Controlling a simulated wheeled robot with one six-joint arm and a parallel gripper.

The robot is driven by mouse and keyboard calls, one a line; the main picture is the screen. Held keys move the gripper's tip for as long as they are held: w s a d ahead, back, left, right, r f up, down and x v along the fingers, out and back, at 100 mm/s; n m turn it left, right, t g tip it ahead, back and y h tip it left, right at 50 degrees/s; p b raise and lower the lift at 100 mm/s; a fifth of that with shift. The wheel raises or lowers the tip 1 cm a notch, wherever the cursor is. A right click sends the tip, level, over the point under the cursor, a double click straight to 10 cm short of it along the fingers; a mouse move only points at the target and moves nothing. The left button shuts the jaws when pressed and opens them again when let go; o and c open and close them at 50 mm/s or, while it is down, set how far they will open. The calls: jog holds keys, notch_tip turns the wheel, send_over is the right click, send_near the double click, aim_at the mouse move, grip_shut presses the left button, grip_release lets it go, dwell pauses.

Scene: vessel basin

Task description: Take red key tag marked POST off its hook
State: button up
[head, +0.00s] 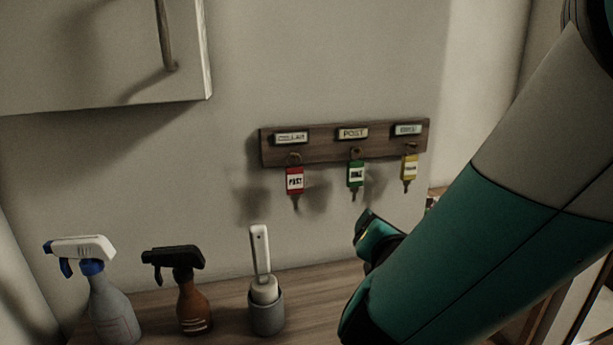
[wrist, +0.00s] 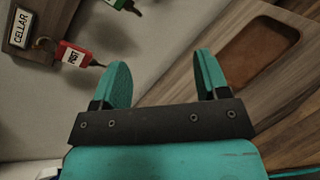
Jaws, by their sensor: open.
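The red key tag (head: 294,181) hangs from the left hook of the wooden rack (head: 322,149), under the plate marked CELLAR (head: 291,138). Its white label appears to read POST. It also shows at the upper left of the wrist view (wrist: 74,56), on its hook. A green tag (head: 356,173) hangs on the middle hook under the POST plate (head: 352,133), and a yellow tag (head: 409,168) hangs on the right hook. My gripper (wrist: 160,78) is open and empty, apart from the red tag. In the head view my arm hides most of it.
A blue-and-white spray bottle (head: 112,308), a brown spray bottle (head: 193,307) and a brush in a grey holder (head: 267,312) stand on the wooden counter (head: 320,291) below the rack. A cabinet (head: 95,50) hangs at upper left. The wall around the tags is clear.

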jog(key=s+a+r+n+t+y, duration=0.25)
jog(key=a+n+y, duration=0.25)
jog(key=a+n, duration=0.55)
jog(key=p, duration=0.7)
send_near(297, 183)
jog(key=shift+g+y, duration=0.25)
jog(key=shift+y, duration=0.15)
jog(key=x, duration=0.4)
jog(key=shift+w+d+r, duration=0.2)
jog(key=shift+w+r, duration=0.05)
jog(key=shift+r, duration=0.1)
jog(key=shift+w+a+f, duration=0.1)
jog(key=shift+w+a, duration=0.1)
jog(key=shift+w, duration=0.35)
jog(key=p+x, duration=0.3)
jog(key=x, duration=0.1)
jog(key=shift+w+p, duration=0.1)
jog(key=shift+p, duration=0.25)
jog(key=shift+w+a, duration=0.15)
jog(key=shift+w, duration=0.25)
jog(key=shift+f, duration=0.1)
jog(key=c, duration=1)
